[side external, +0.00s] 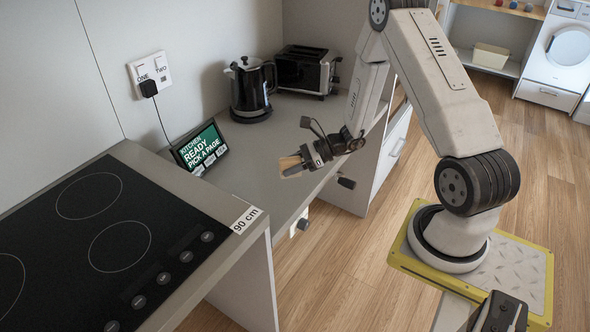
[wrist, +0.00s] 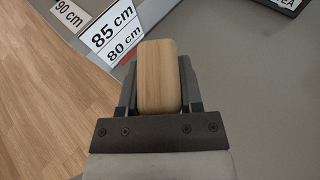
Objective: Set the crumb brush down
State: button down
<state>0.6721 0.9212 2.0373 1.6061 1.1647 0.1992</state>
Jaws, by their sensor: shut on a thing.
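My gripper (side external: 305,159) is over the grey counter (side external: 240,160) near its front edge in the side view. It is shut on the crumb brush (side external: 290,164), whose light wooden part shows between the fingers. In the wrist view the brush (wrist: 158,76) is a rounded pale wooden block between the fingers of my gripper (wrist: 158,100). Its bristles cannot be seen clearly. I cannot tell whether the brush touches the counter.
A black tablet (side external: 200,147), a kettle (side external: 250,90) and a toaster (side external: 306,70) stand along the wall. A black hob (side external: 110,235) is on the left, on a higher surface. Height labels (wrist: 112,27) mark the side panel. The counter's middle is clear.

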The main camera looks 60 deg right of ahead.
send_over(272, 188)
jog(key=f, duration=0.6)
jog(key=shift+s+a+f, duration=0.1)
jog(key=shift+s+f, duration=0.15)
jog(key=shift+f, duration=0.1)
jog(key=shift+f, duration=0.1)
jog(key=shift+w+f, duration=0.15)
jog(key=shift+w, duration=0.05)
jog(key=shift+f, duration=1.55)
jog(key=shift+f, duration=0.2)
jog(key=shift+c, duration=1.2)
grip_release()
jog(key=shift+r, duration=0.2)
jog(key=v, duration=1.2)
